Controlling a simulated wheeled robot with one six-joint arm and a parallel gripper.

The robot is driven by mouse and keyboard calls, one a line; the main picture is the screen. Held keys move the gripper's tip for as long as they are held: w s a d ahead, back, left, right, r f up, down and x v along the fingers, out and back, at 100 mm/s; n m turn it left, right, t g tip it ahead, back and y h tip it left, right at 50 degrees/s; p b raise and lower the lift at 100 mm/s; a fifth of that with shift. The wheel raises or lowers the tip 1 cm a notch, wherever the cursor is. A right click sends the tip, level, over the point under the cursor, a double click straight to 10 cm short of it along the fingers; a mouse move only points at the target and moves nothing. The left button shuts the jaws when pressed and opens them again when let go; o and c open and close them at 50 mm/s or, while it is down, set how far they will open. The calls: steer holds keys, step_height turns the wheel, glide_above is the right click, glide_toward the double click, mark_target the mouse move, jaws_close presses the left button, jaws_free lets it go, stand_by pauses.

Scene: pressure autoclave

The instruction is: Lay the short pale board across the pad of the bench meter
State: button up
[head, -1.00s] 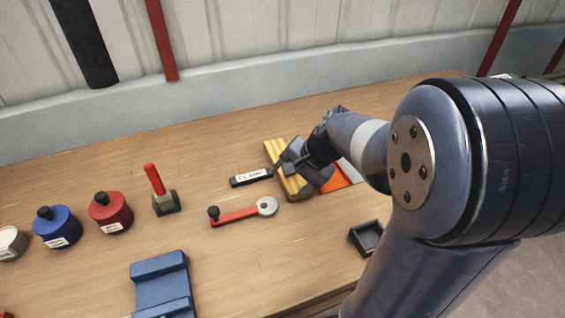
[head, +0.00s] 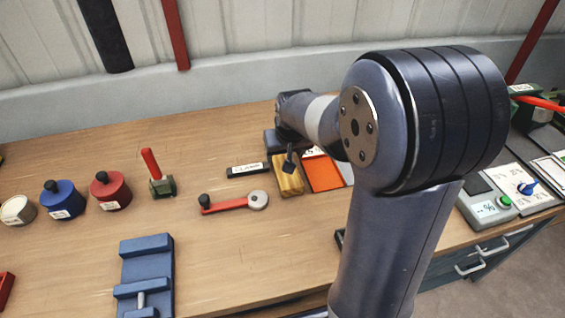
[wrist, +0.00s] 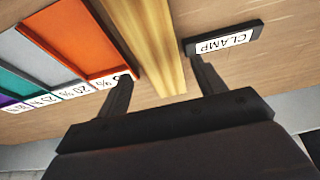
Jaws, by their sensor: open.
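The short pale board (head: 289,182) lies on the bench, yellowish with wood grain, its far part hidden by my gripper. My gripper (head: 286,152) is above the far part of the board, mostly hidden behind my own arm. In the wrist view my gripper (wrist: 160,68) is open, one finger on each side of the board (wrist: 150,35), with gaps showing and no grip on it. The bench meter (head: 487,210) stands at the right, with a small display, a green button and what looks like a dark pad (head: 475,183).
A black CLAMP label (head: 247,169) lies just left of the board, an orange-red tray (head: 323,172) just right. A red-handled crank (head: 235,202) lies in front. A blue cradle (head: 147,270) and several jars stand left. My arm hides the bench before the meter.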

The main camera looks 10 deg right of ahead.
steer(key=shift+x, duration=2.6)
steer(key=shift+d, duration=0.15)
steer(key=shift+c, duration=0.2)
steer(key=c, duration=0.9)
